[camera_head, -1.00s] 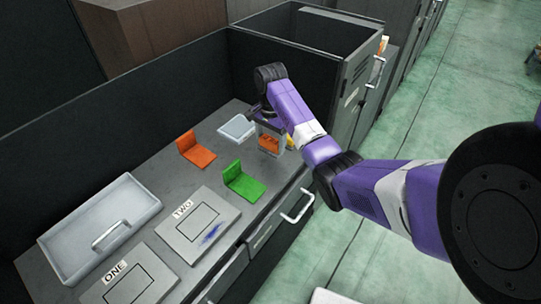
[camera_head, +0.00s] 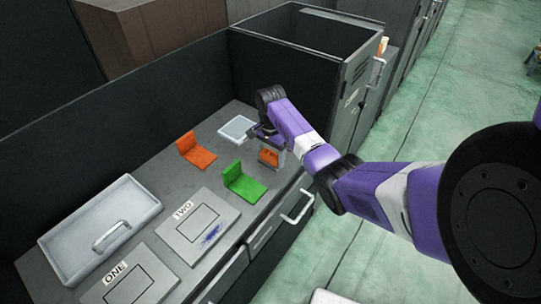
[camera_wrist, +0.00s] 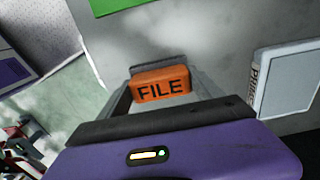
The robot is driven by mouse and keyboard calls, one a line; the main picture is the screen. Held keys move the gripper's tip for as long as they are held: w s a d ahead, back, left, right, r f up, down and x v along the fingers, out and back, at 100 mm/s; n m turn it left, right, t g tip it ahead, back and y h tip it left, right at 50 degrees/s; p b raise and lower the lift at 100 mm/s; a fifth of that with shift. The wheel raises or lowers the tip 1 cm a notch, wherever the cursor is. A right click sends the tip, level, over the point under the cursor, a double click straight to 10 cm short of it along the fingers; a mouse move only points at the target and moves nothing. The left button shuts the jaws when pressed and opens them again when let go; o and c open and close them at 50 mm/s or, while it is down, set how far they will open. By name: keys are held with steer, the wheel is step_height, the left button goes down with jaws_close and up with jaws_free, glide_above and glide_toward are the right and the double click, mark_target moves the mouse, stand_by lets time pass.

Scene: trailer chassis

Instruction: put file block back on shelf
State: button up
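The file block is a small orange block with black "FILE" lettering, seen between the fingers in the wrist view (camera_wrist: 161,84). In the head view it shows as a small orange patch (camera_head: 268,157) below my wrist. My gripper (camera_head: 272,152) is over the right part of the grey worktop, with its fingers on both sides of the block, and appears shut on it. Whether the block touches the worktop cannot be told. No shelf can be clearly identified.
An orange L-shaped holder (camera_head: 195,149) and a green one (camera_head: 243,183) stand left of my gripper. A pale plate (camera_head: 237,128) lies behind. Plates marked TWO (camera_head: 190,240) and ONE (camera_head: 115,292), plus a grey tray (camera_head: 75,240), lie left. A dark open-topped cabinet (camera_head: 300,60) stands behind.

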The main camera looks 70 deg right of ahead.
mark_target(270, 154)
steer(key=o, duration=0.3)
steer(key=shift+r, duration=0.1)
step_height(270, 154, up, 12)
steer(key=shift+r+b, duration=0.1)
steer(key=shift+b, duration=0.2)
stand_by(0.7)
